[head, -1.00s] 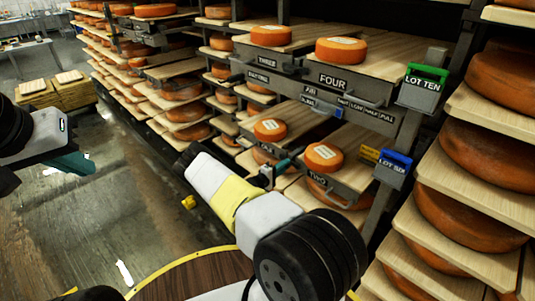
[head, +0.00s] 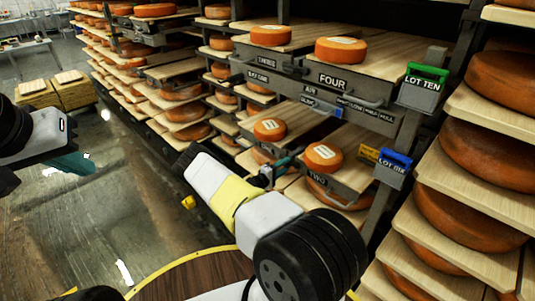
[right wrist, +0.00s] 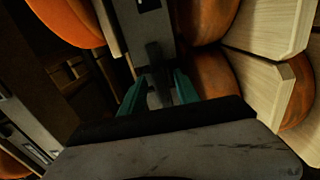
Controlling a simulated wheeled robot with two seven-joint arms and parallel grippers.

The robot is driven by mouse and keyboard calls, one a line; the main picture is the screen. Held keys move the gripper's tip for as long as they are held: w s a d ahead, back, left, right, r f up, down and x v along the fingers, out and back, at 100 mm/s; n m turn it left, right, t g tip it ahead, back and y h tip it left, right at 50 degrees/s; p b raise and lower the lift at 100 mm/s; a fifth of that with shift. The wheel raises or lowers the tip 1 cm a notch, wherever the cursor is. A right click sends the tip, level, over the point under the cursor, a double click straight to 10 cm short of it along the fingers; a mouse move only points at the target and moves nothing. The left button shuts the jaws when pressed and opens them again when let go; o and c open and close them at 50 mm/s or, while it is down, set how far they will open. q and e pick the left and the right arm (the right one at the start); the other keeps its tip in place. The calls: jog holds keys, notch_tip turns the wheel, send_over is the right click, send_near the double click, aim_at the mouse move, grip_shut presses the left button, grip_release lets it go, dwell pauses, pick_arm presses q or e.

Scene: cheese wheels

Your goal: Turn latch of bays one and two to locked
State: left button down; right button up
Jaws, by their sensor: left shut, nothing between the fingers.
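The bay two shelf front (head: 340,190), labelled TWO, is at the lower right of the rack in the head view. The bay one shelf, under a cheese wheel (head: 269,129), is to its left, its front partly hidden by my right arm. My right gripper (head: 279,170) is at the rack front between these bays. In the right wrist view its teal fingers (right wrist: 158,92) stand apart on either side of a grey metal part. Whether they touch it, and which latch it is, I cannot tell. My left gripper (head: 70,163) is shut and empty, over the floor at left.
Bay four (head: 333,80) and another upper shelf hold cheese wheels above. A green LOT TEN box (head: 421,92) and a blue LOT SIX box (head: 391,168) hang on the right post. Stacked boards with cheeses crowd the right side. The floor at left is open.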

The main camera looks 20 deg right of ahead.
jog(key=v, duration=0.7)
jog(key=shift+s+a, duration=0.15)
jog(key=shift+a, duration=0.2)
jog(key=shift+r, duration=0.1)
jog(key=s+a+r+m+g+y, duration=0.2)
jog(key=s+r+m+g+y, duration=0.25)
jog(key=r, duration=0.55)
jog(key=s+a+r+m+g+y, duration=0.2)
jog(key=s+r+m+g+y, duration=0.3)
jog(key=r, duration=0.6)
jog(key=s+a+r+n+t+y, duration=0.2)
jog(key=s+a+r+t+y, duration=0.2)
jog(key=s+a+r, duration=0.4)
jog(key=s+a+r+n+t+y, duration=0.3)
jog(key=s+a+r+t+y, duration=0.2)
jog(key=s+r, duration=0.9)
jog(key=a+r, duration=0.1)
jog(key=a, duration=0.2)
jog(key=shift+s+a+r+n, duration=0.3)
jog(key=shift+a+r+n, duration=0.05)
